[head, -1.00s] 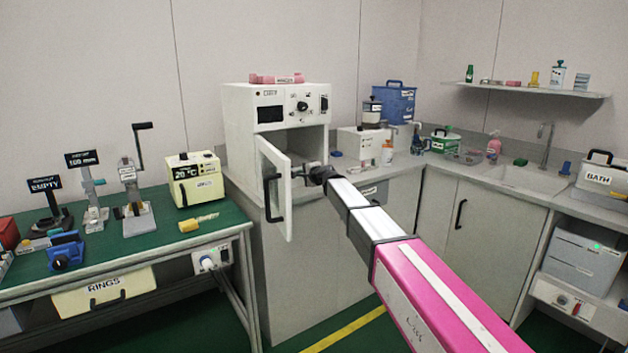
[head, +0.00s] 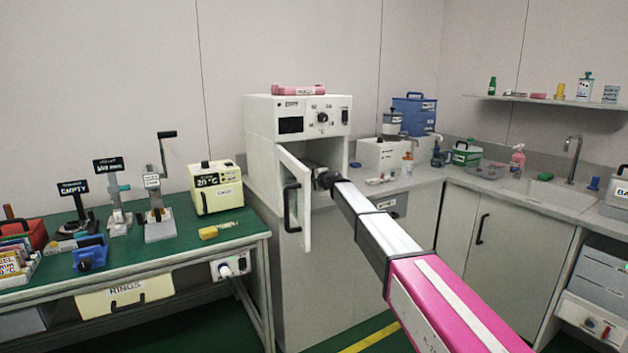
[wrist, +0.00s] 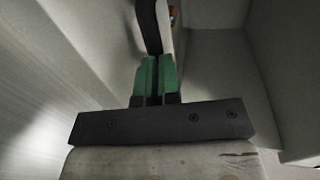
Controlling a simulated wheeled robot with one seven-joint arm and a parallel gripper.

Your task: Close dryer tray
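The dryer (head: 262,118) is a white box on the grey counter unit at the left-centre in the head view. Its hinged door (head: 294,200), with a black handle (head: 291,207), stands open. My gripper (head: 322,180) is at the dryer's open chamber, behind the door; its fingertips are hidden there. In the wrist view my gripper's green fingers (wrist: 156,72) are close together, with a narrow dark gap. A dark curved piece (wrist: 149,22) lies at their tips; I cannot tell whether they grip it. No tray shows clearly.
A green bench (head: 180,250) with gauges and a yellow box (head: 215,187) stands to the left. A blue container (head: 414,113) and small bottles stand on the counter at right, near a sink (head: 560,193). Pale walls rise close beside my gripper in the wrist view.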

